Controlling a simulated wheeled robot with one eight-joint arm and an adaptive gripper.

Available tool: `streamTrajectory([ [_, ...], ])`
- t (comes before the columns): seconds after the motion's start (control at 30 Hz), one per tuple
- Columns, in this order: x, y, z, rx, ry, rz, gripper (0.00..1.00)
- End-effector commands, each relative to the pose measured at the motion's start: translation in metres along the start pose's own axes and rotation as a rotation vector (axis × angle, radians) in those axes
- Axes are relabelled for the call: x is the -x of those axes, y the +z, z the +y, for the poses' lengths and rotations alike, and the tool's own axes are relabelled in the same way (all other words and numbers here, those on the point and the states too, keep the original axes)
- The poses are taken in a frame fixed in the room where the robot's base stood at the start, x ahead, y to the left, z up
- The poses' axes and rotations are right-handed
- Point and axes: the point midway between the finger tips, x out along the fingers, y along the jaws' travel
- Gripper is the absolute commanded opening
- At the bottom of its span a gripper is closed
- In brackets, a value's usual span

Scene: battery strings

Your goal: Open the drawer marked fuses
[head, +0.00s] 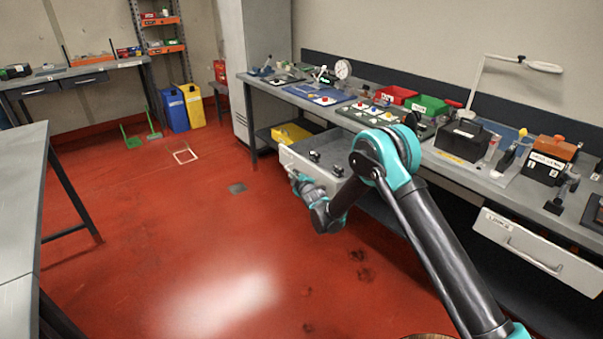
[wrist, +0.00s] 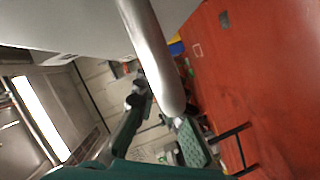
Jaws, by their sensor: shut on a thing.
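A light grey drawer (head: 315,174) under the long bench is pulled out, and several small dark items lie inside it. Any label on its front is too small or hidden to read. My gripper (head: 297,180) is low at the drawer's front, shut on its handle. In the wrist view the metal handle (wrist: 152,55) runs large between the gripper's fingers (wrist: 165,122), with the pale drawer front (wrist: 65,22) above. The handle is hidden by my gripper in the head view.
The bench top (head: 475,178) carries tools, bins and boxes. A grey table (head: 20,190) stands at left. The red floor (head: 190,235) between is mostly clear.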

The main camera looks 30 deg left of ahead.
Motion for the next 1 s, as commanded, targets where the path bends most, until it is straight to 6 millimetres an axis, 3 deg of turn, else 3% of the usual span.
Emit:
streamTrajectory([
  [0.23, 0.007, -0.013, -0.012, 0.0, -0.002, -0.003, 0.0],
  [0.67, 0.008, -0.015, -0.013, -0.001, -0.002, -0.004, 0.0],
  [0.7, 0.008, -0.015, -0.013, -0.001, -0.002, -0.004, 0.12],
  [0.83, 0.008, -0.016, -0.013, -0.001, -0.001, -0.003, 0.28],
  [1.0, 0.008, -0.016, -0.013, -0.001, -0.001, -0.002, 0.31],
])
